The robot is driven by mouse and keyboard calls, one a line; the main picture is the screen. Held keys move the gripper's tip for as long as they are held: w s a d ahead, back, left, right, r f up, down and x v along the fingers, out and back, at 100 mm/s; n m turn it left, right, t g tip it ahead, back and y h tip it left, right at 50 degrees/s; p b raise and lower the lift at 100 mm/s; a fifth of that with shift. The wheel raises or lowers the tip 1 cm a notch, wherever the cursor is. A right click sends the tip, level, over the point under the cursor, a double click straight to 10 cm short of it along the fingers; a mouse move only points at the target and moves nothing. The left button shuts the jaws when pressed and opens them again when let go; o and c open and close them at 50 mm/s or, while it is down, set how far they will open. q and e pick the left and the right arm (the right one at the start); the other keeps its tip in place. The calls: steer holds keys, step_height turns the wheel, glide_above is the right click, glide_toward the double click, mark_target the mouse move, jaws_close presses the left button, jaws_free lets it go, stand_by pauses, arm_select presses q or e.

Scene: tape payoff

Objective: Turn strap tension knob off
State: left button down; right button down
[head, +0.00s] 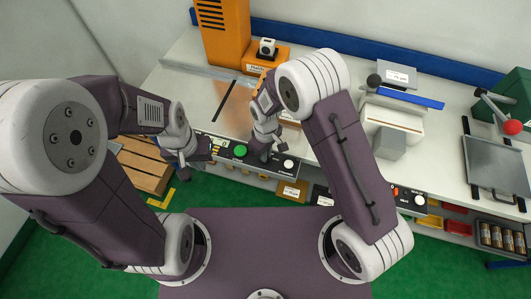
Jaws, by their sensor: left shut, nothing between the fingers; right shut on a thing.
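A black control panel (225,148) runs along the front edge of the bench, with a green button (240,151) and a white knob (289,164) on it. My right gripper (264,157) is down at this panel, between the green button and the white knob. It is shut on what looks like a panel knob, mostly hidden by the fingers. The labels are too small to read, so I cannot tell the knob's setting. My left gripper (183,174) is shut and empty, near the left end of the panel.
An orange machine (225,35) stands at the back of the bench. A second panel section at the right has a white knob (419,199). Farther right are a grey metal tray (497,165) and a lever with a red ball (512,127). A wooden pallet (145,165) lies at the left.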

steer(key=shift+w+a+r, duration=0.1)
steer(key=shift+w+r, duration=0.05)
steer(key=shift+w, duration=0.05)
steer(key=c, duration=1.5)
jaws_free()
steer(key=shift+s, duration=0.1)
step_height(320, 180, up, 9)
steer(key=shift+b, duration=0.35)
